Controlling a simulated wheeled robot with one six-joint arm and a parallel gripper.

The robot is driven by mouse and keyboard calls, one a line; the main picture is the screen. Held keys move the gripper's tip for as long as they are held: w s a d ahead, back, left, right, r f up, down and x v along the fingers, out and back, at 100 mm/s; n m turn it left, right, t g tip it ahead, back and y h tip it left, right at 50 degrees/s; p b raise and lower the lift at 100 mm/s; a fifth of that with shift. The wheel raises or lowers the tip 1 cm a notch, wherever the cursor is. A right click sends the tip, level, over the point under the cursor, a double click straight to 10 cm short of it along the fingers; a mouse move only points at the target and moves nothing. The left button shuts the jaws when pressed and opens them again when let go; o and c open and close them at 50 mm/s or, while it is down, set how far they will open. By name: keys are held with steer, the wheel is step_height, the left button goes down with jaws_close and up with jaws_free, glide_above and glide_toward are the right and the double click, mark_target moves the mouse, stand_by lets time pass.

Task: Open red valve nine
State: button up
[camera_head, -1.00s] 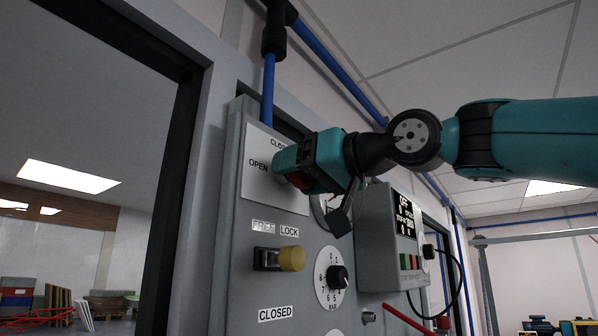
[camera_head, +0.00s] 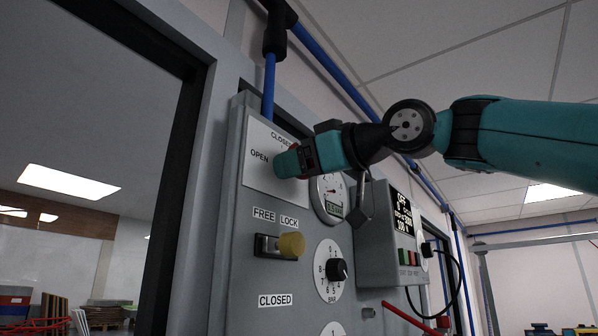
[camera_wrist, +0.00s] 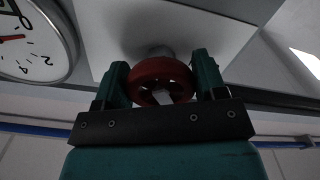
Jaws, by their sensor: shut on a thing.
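The red valve wheel (camera_wrist: 160,80) sits between the two teal fingers of my gripper (camera_wrist: 163,85) in the wrist view, and the fingers are shut on it from both sides. In the head view my gripper (camera_head: 290,160) reaches the upper white plate (camera_head: 258,178) marked OPEN at the left and CLOSED at the top. The gripper hides nearly all of the valve there. No number nine is readable on the valve or plate.
Below are a yellow knob (camera_head: 291,244) by the FREE and LOCK labels, a black dial knob (camera_head: 337,269) and a round gauge (camera_head: 330,198). A control box (camera_head: 392,235) with a display juts out at the right. A red lever (camera_head: 405,316) sticks out below.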

steer(key=n+b, duration=0.1)
steer(key=n, duration=0.4)
steer(key=shift+n+b, duration=0.3)
steer(key=n+b, duration=0.1)
steer(key=n, duration=0.4)
steer(key=shift+w+d+r, duration=0.1)
steer(key=shift+r, duration=0.05)
steer(key=shift+n, duration=0.4)
steer(key=o, duration=0.9)
steer(key=shift+d, duration=0.1)
steer(key=b+v, duration=0.2)
steer(key=v, duration=1.5)
